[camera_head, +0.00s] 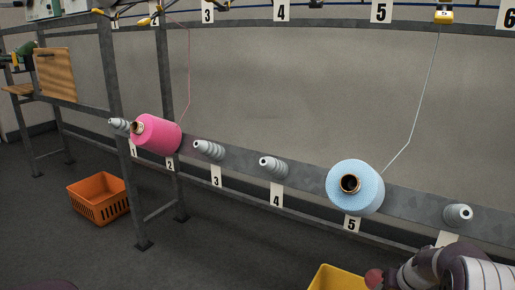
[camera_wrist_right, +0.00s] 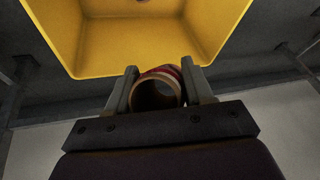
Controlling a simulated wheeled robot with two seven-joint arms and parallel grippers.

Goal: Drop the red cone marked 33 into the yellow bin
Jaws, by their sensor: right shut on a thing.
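The red cone (camera_wrist_right: 173,71) is between the two fingers of my right gripper (camera_wrist_right: 160,82) in the right wrist view. Its brown tube end faces the camera, and no number shows on it. The right gripper is shut on the cone. In the head view a small part of the red cone (camera_head: 373,278) shows at the lower right, beside the yellow bin (camera_head: 335,278). In the right wrist view the yellow bin (camera_wrist_right: 92,45) opens just beyond the cone; the part of it in view looks empty. My left gripper is not in view.
A grey rail carries numbered pegs. A pink cone (camera_head: 158,134) sits near label 2 and a light blue cone (camera_head: 356,187) above label 5. Pegs 3 (camera_head: 208,150) and 4 (camera_head: 273,167) are bare. An orange crate (camera_head: 98,199) stands on the floor at left.

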